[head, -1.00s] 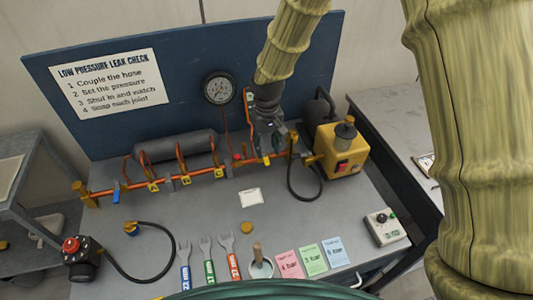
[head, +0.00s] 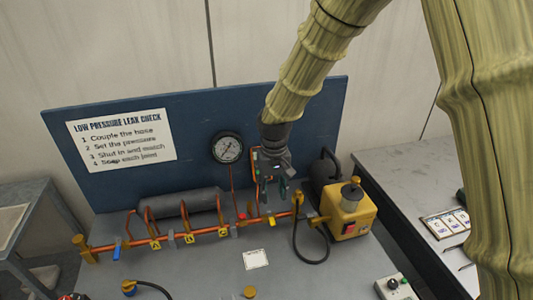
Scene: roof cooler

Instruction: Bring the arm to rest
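My arm, in a ribbed yellow-green cover, comes down from the top right in the head view. My gripper (head: 272,188) is dark and points down, in front of the blue back panel (head: 100,185). In the picture it overlaps a small panel fitting (head: 254,165) and sits just above the right part of the orange pipe run (head: 208,231). Its fingers are small and dark against the pipework, so I cannot tell whether they are open or shut, or whether they touch anything. No held object is clearly visible.
A round gauge (head: 227,148) is left of my gripper, and a grey cylinder (head: 180,203) lies behind the pipes. A yellow pump unit (head: 350,213) with a black hose stands close on the right. A white card (head: 255,259) lies on the grey bench (head: 205,270).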

